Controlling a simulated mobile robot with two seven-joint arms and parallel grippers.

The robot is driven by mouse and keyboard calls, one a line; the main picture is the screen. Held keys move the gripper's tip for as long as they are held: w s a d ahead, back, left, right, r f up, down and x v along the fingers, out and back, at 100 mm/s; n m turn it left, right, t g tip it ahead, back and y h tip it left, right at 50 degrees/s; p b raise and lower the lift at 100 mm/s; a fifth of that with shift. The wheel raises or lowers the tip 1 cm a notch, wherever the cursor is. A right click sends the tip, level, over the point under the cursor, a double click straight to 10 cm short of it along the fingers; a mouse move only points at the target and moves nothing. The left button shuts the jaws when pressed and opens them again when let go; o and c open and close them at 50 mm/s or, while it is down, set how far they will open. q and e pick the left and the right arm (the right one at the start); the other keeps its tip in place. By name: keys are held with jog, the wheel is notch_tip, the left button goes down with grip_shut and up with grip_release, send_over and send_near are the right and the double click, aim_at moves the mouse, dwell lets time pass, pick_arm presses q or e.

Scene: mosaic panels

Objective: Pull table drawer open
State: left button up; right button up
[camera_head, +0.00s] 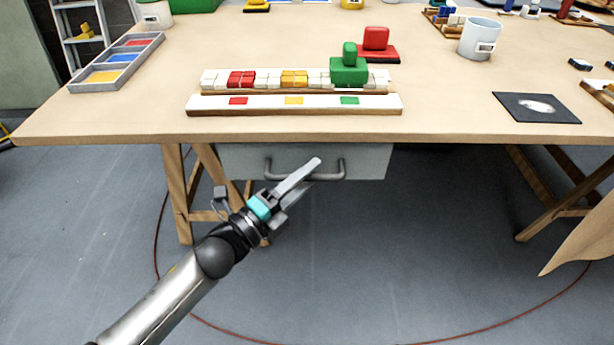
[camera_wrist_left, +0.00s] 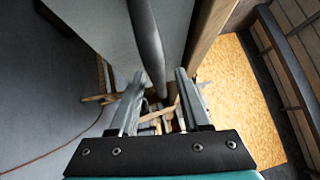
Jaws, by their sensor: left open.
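The table drawer (camera_head: 372,162) has a light grey front under the table's near edge, and it looks closed. Its grey bar handle (camera_head: 269,168) runs across the front, partly hidden by my left gripper. My left gripper (camera_head: 311,171) is open at the handle, its fingers pointing up and right. In the left wrist view, the handle (camera_wrist_left: 146,42) is a dark bar reaching down between the two open fingers (camera_wrist_left: 159,78). I cannot tell whether either finger touches it. The pale drawer front (camera_wrist_left: 105,25) is beside it. My right gripper is not in view.
The wooden table (camera_head: 440,120) holds mosaic strips (camera_head: 292,111), a green stamp-like block (camera_head: 349,72), a red one (camera_head: 376,40), a grey tray (camera_head: 73,87), a white mug (camera_head: 480,38) and a black square (camera_head: 537,107). Trestle legs (camera_head: 176,195) stand beside the drawer.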

pick_arm(q)
grip_shut()
dwell(1.4)
